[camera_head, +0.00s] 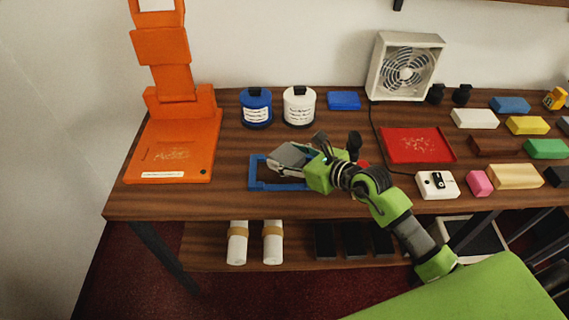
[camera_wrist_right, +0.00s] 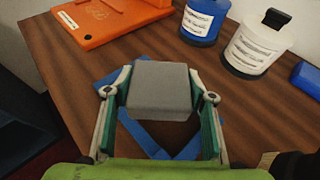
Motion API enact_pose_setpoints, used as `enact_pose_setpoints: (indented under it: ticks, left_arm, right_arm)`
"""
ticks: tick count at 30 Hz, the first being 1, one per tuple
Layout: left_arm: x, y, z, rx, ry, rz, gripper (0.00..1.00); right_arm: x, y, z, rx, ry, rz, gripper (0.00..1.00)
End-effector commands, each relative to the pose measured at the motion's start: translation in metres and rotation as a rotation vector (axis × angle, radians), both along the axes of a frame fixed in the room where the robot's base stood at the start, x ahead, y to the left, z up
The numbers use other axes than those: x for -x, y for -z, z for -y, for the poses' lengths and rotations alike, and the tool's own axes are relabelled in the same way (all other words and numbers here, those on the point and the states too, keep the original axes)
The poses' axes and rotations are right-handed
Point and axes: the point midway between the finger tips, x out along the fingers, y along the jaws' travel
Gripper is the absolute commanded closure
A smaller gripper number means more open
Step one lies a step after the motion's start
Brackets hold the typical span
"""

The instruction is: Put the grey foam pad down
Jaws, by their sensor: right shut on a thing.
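My right gripper (camera_wrist_right: 160,98) is shut on the grey foam pad (camera_wrist_right: 160,85), one finger on each side of it. In the head view the pad (camera_head: 293,153) is partly hidden by my gripper (camera_head: 290,158). The pad is over a blue rectangular frame (camera_head: 254,174) on the wooden counter. In the right wrist view the blue frame (camera_wrist_right: 140,136) shows below and around the pad. I cannot tell exactly how high the pad is above it. My left gripper is not in view.
An orange stand (camera_head: 172,150) is to the left. A blue jar (camera_head: 256,108) and a white jar (camera_head: 299,107) stand behind the frame. A red tray (camera_head: 418,146), a fan (camera_head: 404,68) and several coloured blocks are to the right. Bare wood (camera_head: 232,150) lies left of the frame.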

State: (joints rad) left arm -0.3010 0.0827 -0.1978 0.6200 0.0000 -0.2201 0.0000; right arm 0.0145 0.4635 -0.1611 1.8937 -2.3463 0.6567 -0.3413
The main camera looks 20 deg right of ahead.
Motion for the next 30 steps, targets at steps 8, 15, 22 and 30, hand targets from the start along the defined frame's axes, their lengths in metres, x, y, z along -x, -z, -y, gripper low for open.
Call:
enact_pose_setpoints:
  ticks: [8, 15, 22, 30]
  left_arm:
    - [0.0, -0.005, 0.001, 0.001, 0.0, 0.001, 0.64]
    - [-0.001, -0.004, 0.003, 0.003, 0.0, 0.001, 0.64]
    - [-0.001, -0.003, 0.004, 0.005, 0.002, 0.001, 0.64]
    - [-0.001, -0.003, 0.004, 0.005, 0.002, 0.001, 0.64]
  right_arm:
    - [-0.004, 0.036, -0.006, 0.0, -0.001, -0.003, 0.61]
    - [-0.004, 0.039, -0.006, 0.0, -0.001, 0.0, 0.61]
    - [-0.004, 0.041, -0.006, 0.0, -0.001, -0.001, 0.33]
    - [-0.004, 0.041, -0.006, 0.0, -0.001, -0.001, 0.33]
